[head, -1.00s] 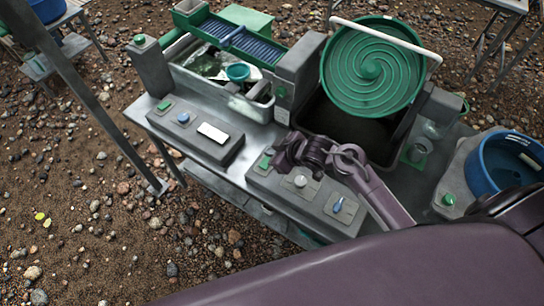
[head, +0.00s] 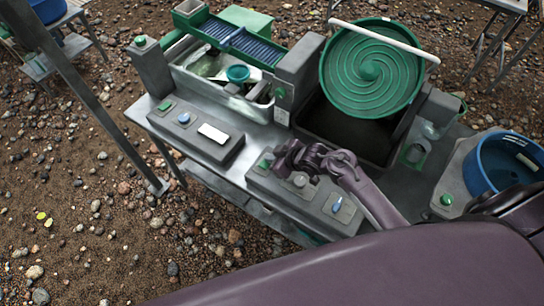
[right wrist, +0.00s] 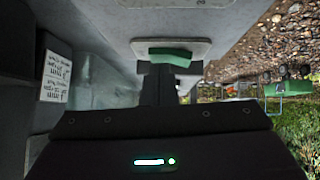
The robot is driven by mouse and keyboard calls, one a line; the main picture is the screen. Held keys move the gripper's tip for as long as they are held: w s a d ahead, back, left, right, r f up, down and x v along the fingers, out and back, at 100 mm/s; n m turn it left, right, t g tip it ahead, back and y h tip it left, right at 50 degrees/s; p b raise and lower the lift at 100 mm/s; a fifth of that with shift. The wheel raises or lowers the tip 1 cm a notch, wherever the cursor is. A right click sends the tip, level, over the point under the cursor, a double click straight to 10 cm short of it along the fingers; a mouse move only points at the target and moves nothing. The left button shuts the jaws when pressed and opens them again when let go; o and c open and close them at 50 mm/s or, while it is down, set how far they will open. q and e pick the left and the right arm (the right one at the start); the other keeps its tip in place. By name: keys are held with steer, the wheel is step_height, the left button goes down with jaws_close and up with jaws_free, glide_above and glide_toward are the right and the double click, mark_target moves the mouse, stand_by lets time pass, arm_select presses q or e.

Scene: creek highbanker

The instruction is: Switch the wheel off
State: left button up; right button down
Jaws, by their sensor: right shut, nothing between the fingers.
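The green spiral wheel (head: 365,90) stands tilted at the back of the bench, with a white bar (head: 385,38) across its upper part. The grey control box (head: 290,196) in front of it carries a green rocker switch (head: 264,164), a pale knob (head: 299,181) and a blue-tipped switch (head: 337,205). My right gripper (head: 277,160) is shut and empty, right at the green rocker. In the right wrist view the rocker (right wrist: 170,57) lies just beyond the fingertips (right wrist: 170,70); contact is unclear. My left gripper is out of view.
A second control box (head: 195,140) with green, blue and white parts sits to the left. The sluice (head: 235,42) is behind it. A blue tub (head: 500,165) and a green button (head: 447,199) are at the right. Stony ground lies in front.

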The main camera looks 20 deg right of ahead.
steer(key=shift+s+a, duration=0.1)
steer(key=shift+s, duration=0.05)
steer(key=shift+s+a+p, duration=0.4)
steer(key=shift+a+p, duration=0.05)
steer(key=shift+a, duration=0.15)
steer(key=shift+w+r, duration=0.1)
steer(key=shift+r, duration=0.05)
steer(key=shift+r+p, duration=0.35)
steer(key=shift+p, duration=0.1)
step_height(320, 180, up, 4)
steer(key=p, duration=0.4)
steer(key=shift+a, duration=0.15)
steer(key=shift+s+d+b, duration=0.2)
steer(key=shift+s+b, duration=0.4)
steer(key=shift+s, duration=0.3)
steer(key=v, duration=0.8)
steer(key=shift+r+b, duration=0.25)
steer(key=shift+b, duration=0.1)
